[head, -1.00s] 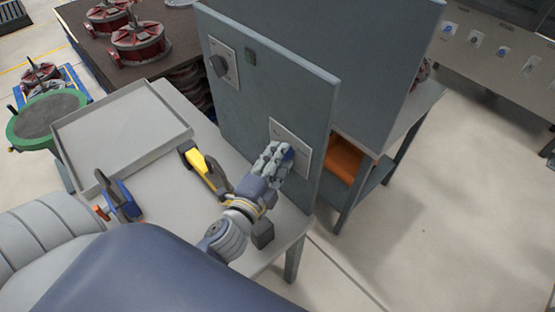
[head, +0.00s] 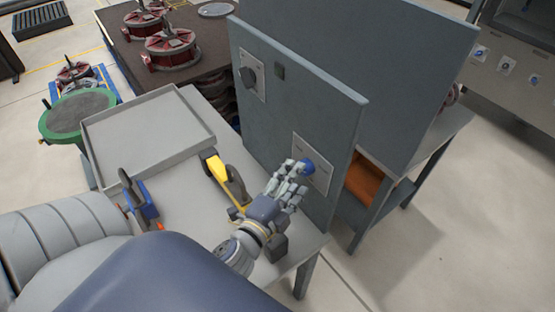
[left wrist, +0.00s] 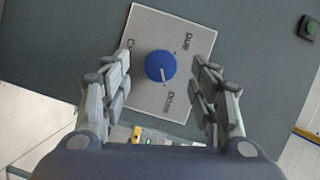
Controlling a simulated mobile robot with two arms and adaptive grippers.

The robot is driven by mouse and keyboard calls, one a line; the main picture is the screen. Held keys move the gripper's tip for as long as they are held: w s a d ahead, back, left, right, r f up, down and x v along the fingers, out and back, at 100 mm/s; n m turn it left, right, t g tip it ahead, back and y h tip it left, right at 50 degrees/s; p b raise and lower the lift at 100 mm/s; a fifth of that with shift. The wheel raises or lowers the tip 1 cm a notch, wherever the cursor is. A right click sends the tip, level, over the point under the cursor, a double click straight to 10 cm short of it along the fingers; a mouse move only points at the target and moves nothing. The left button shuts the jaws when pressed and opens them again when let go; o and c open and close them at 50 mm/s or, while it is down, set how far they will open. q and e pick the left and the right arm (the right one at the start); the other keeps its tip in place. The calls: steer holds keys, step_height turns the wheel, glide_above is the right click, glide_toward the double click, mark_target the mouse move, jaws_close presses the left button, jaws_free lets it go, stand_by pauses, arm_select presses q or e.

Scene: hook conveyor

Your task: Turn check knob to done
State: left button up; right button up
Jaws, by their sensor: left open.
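The check knob is a round blue knob (head: 308,166) on a light label plate (head: 321,178) on the grey upright panel. In the left wrist view the blue knob (left wrist: 160,66) has a short white mark on its lower half. The plate reads DUE at upper right and DONE at lower right; a third label at upper left is partly hidden. My left gripper (head: 290,175) is open in front of the plate. In the left wrist view its fingers (left wrist: 161,90) stand on either side of the knob, apart from it. My right gripper is not in view.
A yellow-and-black tool (head: 222,180) and an empty grey tray (head: 145,165) are on the table (head: 185,215).

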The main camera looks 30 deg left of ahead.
arm_select(q)
steer(key=s+r, duration=0.1)
steer(key=s, duration=0.8)
steer(key=shift+s+d, duration=0.2)
steer(key=shift+d, duration=0.05)
steer(key=shift+f, duration=0.1)
